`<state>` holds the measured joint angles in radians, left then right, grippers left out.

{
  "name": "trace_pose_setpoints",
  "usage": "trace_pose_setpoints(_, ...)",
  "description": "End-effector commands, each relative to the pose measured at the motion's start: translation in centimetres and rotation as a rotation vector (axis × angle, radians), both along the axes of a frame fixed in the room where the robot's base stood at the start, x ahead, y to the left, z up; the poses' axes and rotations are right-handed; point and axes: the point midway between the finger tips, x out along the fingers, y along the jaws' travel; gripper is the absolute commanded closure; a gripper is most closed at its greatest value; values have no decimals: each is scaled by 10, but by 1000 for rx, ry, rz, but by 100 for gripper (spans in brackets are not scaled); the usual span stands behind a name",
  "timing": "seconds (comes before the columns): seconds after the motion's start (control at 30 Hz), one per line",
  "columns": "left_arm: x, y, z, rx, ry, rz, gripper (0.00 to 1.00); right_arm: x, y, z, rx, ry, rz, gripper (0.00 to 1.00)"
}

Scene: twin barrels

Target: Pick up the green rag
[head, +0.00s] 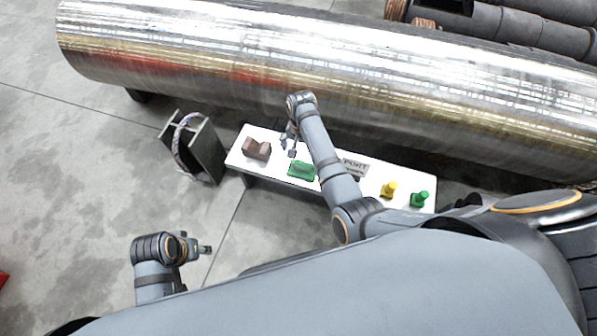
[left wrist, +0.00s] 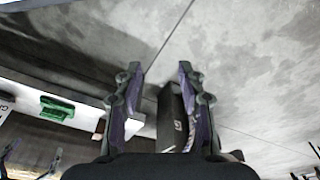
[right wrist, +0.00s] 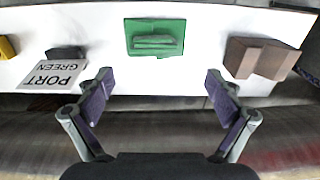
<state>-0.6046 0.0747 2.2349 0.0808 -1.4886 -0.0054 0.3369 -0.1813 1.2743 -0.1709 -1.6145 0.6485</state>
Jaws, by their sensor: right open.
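My right gripper (head: 291,146) is open and empty beside the rag. In the right wrist view its fingers (right wrist: 158,78) are spread wide, with the rag beyond the tips and between them. My left gripper (head: 206,249) is away from the bench, over the floor. In the left wrist view its fingers (left wrist: 160,70) are apart and empty.
The white bench (head: 240,160) also holds a brown block (head: 257,149), a PORT GREEN sign (right wrist: 50,75), a yellow piece (head: 388,189) and a green knobbed piece (head: 420,199). A grey open-topped box (head: 205,150) stands left. A large metal barrel (head: 200,50) runs behind.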

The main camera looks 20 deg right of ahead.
Motion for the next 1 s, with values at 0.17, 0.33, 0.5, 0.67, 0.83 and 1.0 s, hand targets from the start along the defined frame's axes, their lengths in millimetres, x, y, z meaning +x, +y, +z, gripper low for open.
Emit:
trace_pose_setpoints(0.17,2,-6,-17,-25,-58,-3,60,-1,-1,-34,-1,2,1,8)
trace_pose_setpoints(0.33,5,-8,-18,-32,-81,-3,60,-1,-1,-39,-1,1,1,8)
trace_pose_setpoints(0.5,6,-13,-38,-53,-130,-2,60,-6,-5,-64,-2,4,1,8)
trace_pose_setpoints(0.67,11,-18,-51,-80,-208,2,60,-7,-6,-87,0,1,1,8)
trace_pose_setpoints(0.83,13,-20,-51,-87,-232,5,60,-7,-6,-91,1,1,0,8)
trace_pose_setpoints(1.0,13,-20,-50,-86,-231,5,60,-7,-6,-90,0,1,0,13)
